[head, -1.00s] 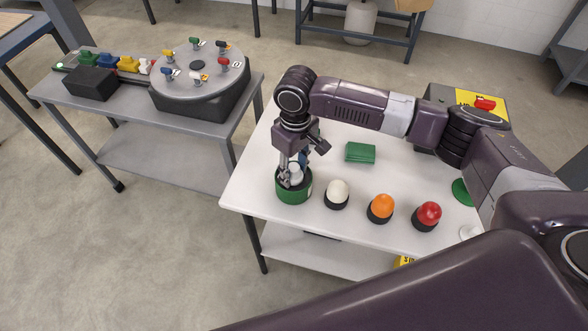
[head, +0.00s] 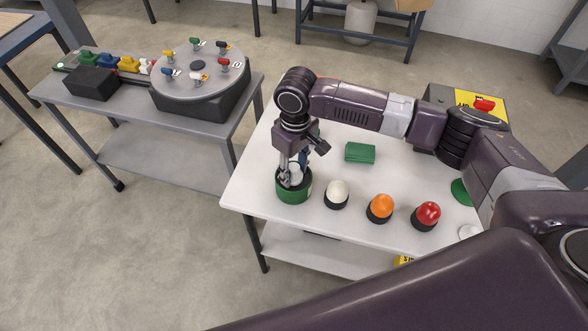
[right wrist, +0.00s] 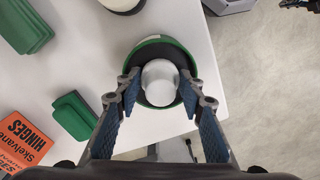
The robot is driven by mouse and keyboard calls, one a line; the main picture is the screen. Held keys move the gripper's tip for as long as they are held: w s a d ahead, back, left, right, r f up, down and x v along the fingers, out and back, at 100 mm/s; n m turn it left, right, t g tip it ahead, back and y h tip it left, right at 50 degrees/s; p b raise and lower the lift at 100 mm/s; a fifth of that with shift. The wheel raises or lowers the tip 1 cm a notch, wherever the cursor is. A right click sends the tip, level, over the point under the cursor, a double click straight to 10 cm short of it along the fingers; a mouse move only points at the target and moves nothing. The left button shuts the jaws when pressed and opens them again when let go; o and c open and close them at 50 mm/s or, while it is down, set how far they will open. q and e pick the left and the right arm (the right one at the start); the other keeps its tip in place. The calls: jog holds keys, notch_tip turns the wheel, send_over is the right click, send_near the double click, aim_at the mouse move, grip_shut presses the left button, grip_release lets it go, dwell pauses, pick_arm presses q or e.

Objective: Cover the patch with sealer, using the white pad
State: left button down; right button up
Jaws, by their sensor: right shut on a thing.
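My right gripper (head: 291,177) points down over a green round pot (head: 294,194) with a dark inside, at the left front of the white table. In the right wrist view my right gripper (right wrist: 160,92) has its fingers on either side of a white, round-topped piece (right wrist: 159,80) and is shut on it. This piece stands inside the pot's green rim (right wrist: 161,43); its lower end is hidden. A white dome in a black cup (head: 337,194) stands just right of the pot. I cannot tell which surface is the patch. My left gripper is not in view.
An orange dome (head: 381,208) and a red dome (head: 428,215) stand in black cups farther right. A green block (head: 360,152) lies behind them. An orange hinges box (right wrist: 22,142) shows in the wrist view. A grey bench (head: 140,97) with a turntable (head: 200,88) stands left.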

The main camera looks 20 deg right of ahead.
aim_at(294, 167)
jog(key=shift+s+f+p, duration=0.15)
jog(key=shift+p, duration=0.2)
dwell(1.2)
notch_tip(294, 167, up, 7)
jog(key=p, duration=0.8)
jog(key=shift+p, duration=0.4)
dwell(0.5)
